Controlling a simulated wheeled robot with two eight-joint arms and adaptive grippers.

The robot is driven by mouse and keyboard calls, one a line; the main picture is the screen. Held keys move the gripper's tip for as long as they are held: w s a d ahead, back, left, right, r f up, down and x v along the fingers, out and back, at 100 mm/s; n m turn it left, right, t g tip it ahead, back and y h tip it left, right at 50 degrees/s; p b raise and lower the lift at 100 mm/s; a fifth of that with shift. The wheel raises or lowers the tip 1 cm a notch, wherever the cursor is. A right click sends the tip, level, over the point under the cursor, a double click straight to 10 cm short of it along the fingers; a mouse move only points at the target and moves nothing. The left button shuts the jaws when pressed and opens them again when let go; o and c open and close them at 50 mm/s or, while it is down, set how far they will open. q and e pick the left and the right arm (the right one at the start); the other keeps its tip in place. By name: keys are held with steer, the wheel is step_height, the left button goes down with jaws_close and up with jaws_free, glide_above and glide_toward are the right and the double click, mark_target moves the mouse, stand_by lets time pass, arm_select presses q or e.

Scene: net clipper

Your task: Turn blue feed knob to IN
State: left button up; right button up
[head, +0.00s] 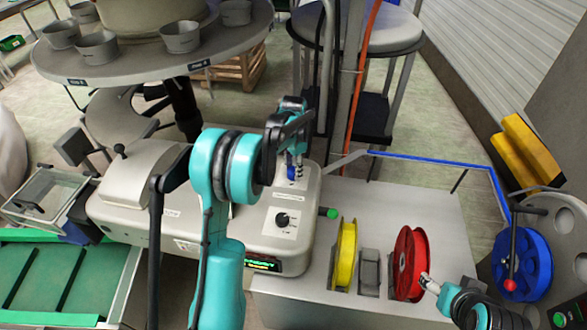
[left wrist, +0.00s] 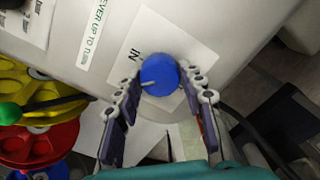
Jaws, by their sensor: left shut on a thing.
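The blue feed knob (left wrist: 160,72) sits on a white label plate on the cream machine housing. In the left wrist view its pale pointer mark points toward the lower left, and the word IN is printed to its upper left. My left gripper (left wrist: 164,84) has one finger on each side of the knob and is shut on it. In the head view the left gripper (head: 295,158) is over the knob (head: 291,172), which is partly hidden. My right gripper (head: 428,284) is at the lower right beside the red reel; its finger opening cannot be made out.
A black knob (head: 283,219) sits on the same housing (head: 225,225), nearer me. The yellow reel (head: 345,254) and red reel (head: 409,262) stand on the grey bench (head: 390,200). A blue reel (head: 522,264) is at far right. A green conveyor (head: 60,280) lies at left.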

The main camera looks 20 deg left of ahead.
mark_target(294, 170)
arm_select(q)
steer(key=m, duration=0.4)
steer(key=shift+m, duration=2.2)
steer(key=o, duration=1.2)
steer(key=shift+c, duration=0.2)
steer(key=shift+r, duration=0.1)
step_height(294, 170, up, 12)
